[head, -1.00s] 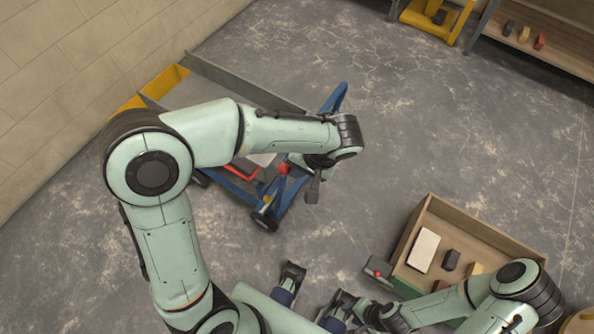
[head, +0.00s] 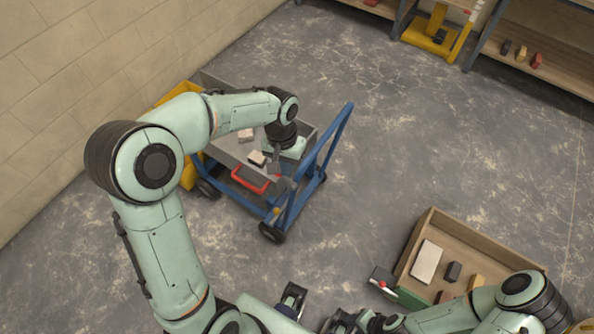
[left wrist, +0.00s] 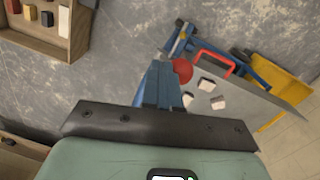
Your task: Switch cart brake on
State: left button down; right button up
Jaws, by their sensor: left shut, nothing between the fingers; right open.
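The cart (head: 303,197) has a blue frame and a grey tray, and stands on the floor by the wall. A red handle bar (head: 250,181) is at its near side. A red knob (left wrist: 183,70) on the cart shows in the left wrist view. My left gripper (head: 274,167) is shut and empty, low over the cart's handle end. In the left wrist view its fingertips (left wrist: 161,68) appear close beside the knob; contact cannot be told. In the head view the arm partly hides this spot. My right gripper (head: 348,321) is open, low at the bottom edge, partly cut off.
Small blocks (head: 256,158) lie in the cart's tray. A yellow bin (head: 188,172) stands behind the cart at the wall. A wooden crate (head: 488,240) with several blocks is at the right. Shelves (head: 550,70) are at the far right. Floor right of the cart is clear.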

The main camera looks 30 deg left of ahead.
pick_arm(q)
jog(key=a+f+h+p, duration=0.2)
jog(key=a+h, duration=0.2)
jog(key=a, duration=0.4)
jog(key=shift+w+f+g+h, duration=0.2)
jog(key=shift+w+g+h, duration=0.1)
jog(key=shift+w, duration=0.05)
pick_arm(e)
jog(key=shift+w+r, duration=0.5)
jog(key=shift+r, duration=0.4)
jog(key=shift+w+r, duration=0.45)
jog(key=shift+r, duration=0.4)
pick_arm(q)
jog(key=shift+a, duration=0.1)
notch_tip(320, 180, up, 11)
jog(key=w+a+p, duration=0.1)
jog(key=a+p, duration=0.1)
jog(key=p, duration=0.1)
jog(key=shift+w+a+r, duration=0.15)
jog(key=shift+w+a, duration=0.1)
jog(key=shift+a, duration=0.15)
pick_arm(e)
jog(key=shift+t, duration=0.3)
jog(key=r, duration=0.1)
jog(key=w+r, duration=0.1)
jog(key=w+d+r, duration=0.1)
jog(key=shift+r, duration=0.4)
jog(key=shift+s, duration=0.1)
jog(key=shift+a, duration=0.15)
